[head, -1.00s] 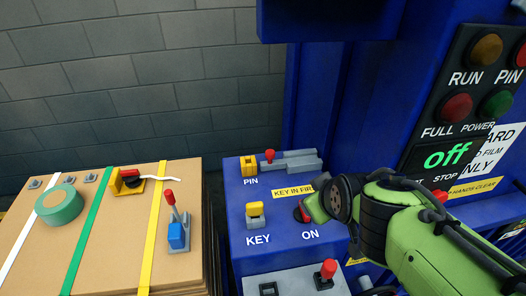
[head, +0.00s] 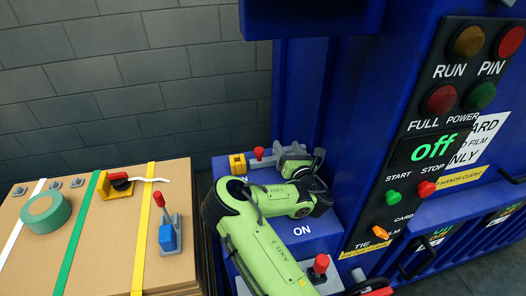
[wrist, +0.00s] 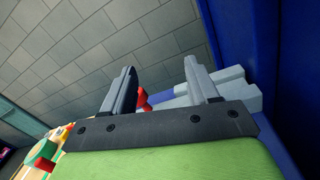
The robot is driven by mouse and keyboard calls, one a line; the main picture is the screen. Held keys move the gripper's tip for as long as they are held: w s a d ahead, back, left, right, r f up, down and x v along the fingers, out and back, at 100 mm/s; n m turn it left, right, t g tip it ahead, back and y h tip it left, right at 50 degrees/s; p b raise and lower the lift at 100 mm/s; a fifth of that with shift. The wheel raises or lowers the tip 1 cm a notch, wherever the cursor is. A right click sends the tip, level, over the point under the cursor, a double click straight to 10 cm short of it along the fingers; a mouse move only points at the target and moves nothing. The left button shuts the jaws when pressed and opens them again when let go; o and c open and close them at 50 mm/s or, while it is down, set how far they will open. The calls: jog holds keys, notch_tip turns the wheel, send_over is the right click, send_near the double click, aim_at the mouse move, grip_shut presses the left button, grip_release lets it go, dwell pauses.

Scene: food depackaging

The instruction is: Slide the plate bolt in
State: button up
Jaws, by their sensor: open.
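The plate bolt is a grey slide with a red knob (head: 259,152) at the back of the blue ledge. In the wrist view the red knob (wrist: 143,98) shows between my fingers, close to the left finger, which partly hides it. The grey slide (wrist: 234,80) runs behind the right finger. My gripper (wrist: 159,68) is open and empty, with its two grey fingers reaching toward the bolt. In the head view my arm covers much of the ledge, and the fingertips are hard to tell from the bolt's grey metal.
The yellow PIN block (head: 237,163) stands left of the bolt. Another red-knobbed lever (head: 321,264) is at the front of the ledge. A cardboard stack (head: 100,225) with tape and straps stands left. The control panel (head: 432,150) reads "off". A blue wall rises right of the bolt.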

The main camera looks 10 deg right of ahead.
aim_at(262, 153)
jog(key=a+f+n+y, duration=0.1)
jog(key=n, duration=0.1)
jog(key=a+f+n+g+y, duration=0.1)
jog(key=a+f+n+y, duration=0.2)
jog(key=a+n+y, duration=0.1)
jog(key=n, duration=0.1)
jog(key=shift+s+f+g, duration=0.15)
jog(key=shift+f+g, duration=0.1)
jog(key=shift+g, duration=0.05)
jog(key=shift+a+y, duration=0.1)
jog(key=shift+y, duration=0.3)
jog(key=x, duration=0.7)
